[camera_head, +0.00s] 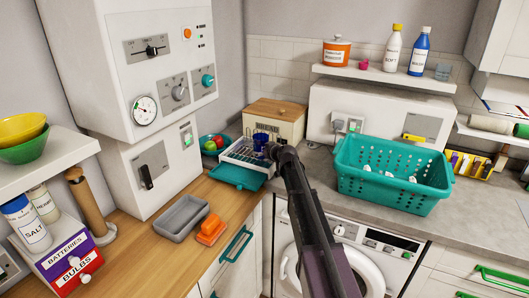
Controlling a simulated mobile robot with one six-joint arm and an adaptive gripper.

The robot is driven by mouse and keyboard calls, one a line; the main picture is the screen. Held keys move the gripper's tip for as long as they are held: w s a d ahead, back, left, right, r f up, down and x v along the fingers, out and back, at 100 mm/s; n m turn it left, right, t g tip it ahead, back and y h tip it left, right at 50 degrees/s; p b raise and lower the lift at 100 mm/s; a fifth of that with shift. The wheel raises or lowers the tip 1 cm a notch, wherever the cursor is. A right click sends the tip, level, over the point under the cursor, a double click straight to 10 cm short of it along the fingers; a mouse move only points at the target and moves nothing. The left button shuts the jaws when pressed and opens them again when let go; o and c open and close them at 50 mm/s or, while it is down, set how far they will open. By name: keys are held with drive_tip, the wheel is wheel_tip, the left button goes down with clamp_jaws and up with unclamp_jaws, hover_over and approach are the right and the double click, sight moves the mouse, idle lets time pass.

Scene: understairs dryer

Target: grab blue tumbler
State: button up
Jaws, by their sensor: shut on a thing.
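A blue tumbler (259,139) stands at the back of the counter corner, by a white wire rack (238,152) in front of the wooden bread box. My dark arm reaches from the lower right up to it. My gripper (267,148) is at the tumbler's right side and is shut on it. The fingers are small and partly hidden by my arm, and the tumbler's lower part is hard to make out. I cannot tell whether the tumbler is lifted or still resting.
A teal tray (238,176) lies before the rack, and a teal bowl with fruit (212,146) is left of it. The bread box (276,116) stands close behind. A teal laundry basket (390,180) is right of my arm. A grey tray (181,216) and orange block (211,228) sit on the wooden counter.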

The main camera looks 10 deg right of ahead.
wheel_tip(320, 180, up, 2)
drive_tip(key=shift+r+p, duration=0.1)
drive_tip(key=shift+p, duration=0.65)
drive_tip(key=s+d+r+p, duration=0.1)
drive_tip(key=s+d, duration=0.7)
drive_tip(key=s, duration=0.5)
drive_tip(key=shift+s+d+r, duration=0.2)
drive_tip(key=shift+s+d, duration=0.05)
drive_tip(key=shift+s, duration=0.05)
